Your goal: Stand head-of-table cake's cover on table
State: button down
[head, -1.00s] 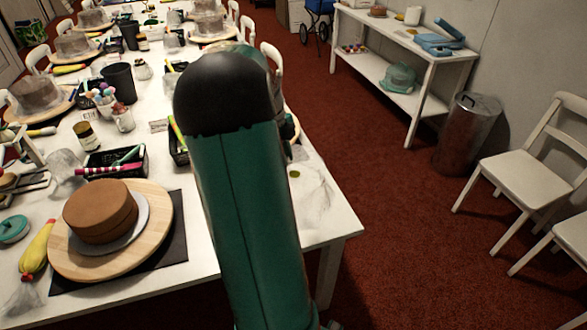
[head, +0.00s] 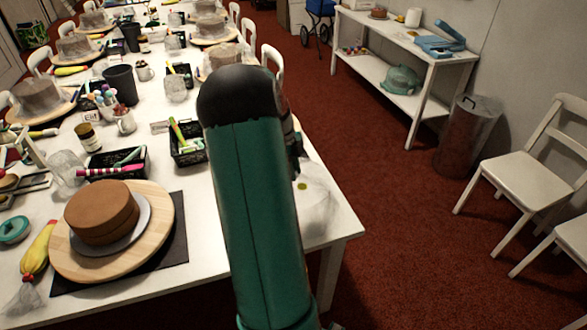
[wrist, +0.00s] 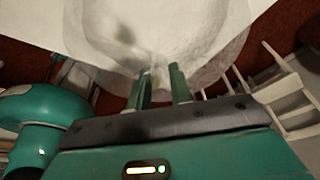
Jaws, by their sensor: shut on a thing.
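The head-of-table cake (head: 101,211) is brown and uncovered. It sits on a grey disc on a round wooden turntable (head: 155,233). Its clear cover (head: 318,208) is a see-through dome over the table's near right corner, with a small yellow-green spot on it. In the wrist view the cover (wrist: 190,35) fills the top, right in front of my gripper (wrist: 160,86). The fingers are shut on the cover, at what looks like its small knob. My arm hides most of the gripper in the head view. I cannot tell if the cover touches the table.
The white table (head: 190,272) has a black tool tray (head: 188,150) just left of my arm and another (head: 115,163) behind the cake. Several covered cakes stand further back. A white chair (head: 520,165) and a metal bin (head: 466,135) stand at the right.

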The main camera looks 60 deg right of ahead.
jog(key=c, duration=1.3)
grip_release()
jog(key=shift+o, duration=0.2)
jog(key=v, duration=1.2)
jog(key=shift+r, duration=0.2)
